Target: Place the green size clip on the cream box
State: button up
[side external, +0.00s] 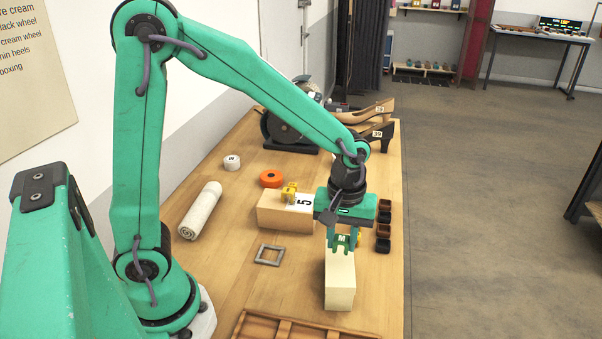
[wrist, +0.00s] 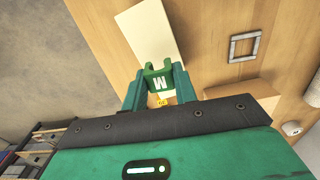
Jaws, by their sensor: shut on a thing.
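The green size clip (side external: 341,239), marked M, is between the fingers of my gripper (side external: 343,243), which is shut on it. In the wrist view the clip (wrist: 158,78) has its open-ended prongs pointing away from my gripper (wrist: 157,88). A plain cream box (side external: 340,283) lies lengthwise on the workbench, below and in front of the clip in the side view. In the wrist view the box (wrist: 147,28) is just beyond the clip's prongs. The clip is at or over the box's far end; I cannot tell whether they touch.
Another pale box marked 5 (side external: 275,213) bears a yellow clip (side external: 290,194). A wooden tray (side external: 290,329) is at the front.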

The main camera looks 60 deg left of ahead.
aim_at(341, 238)
jog(key=shift+f, duration=1.1)
jog(key=shift+f, duration=0.15)
jog(key=o, duration=0.9)
jog(key=shift+o, duration=0.2)
notch_tip(341, 238, up, 12)
jog(key=shift+r, duration=0.2)
jog(key=shift+s, duration=0.1)
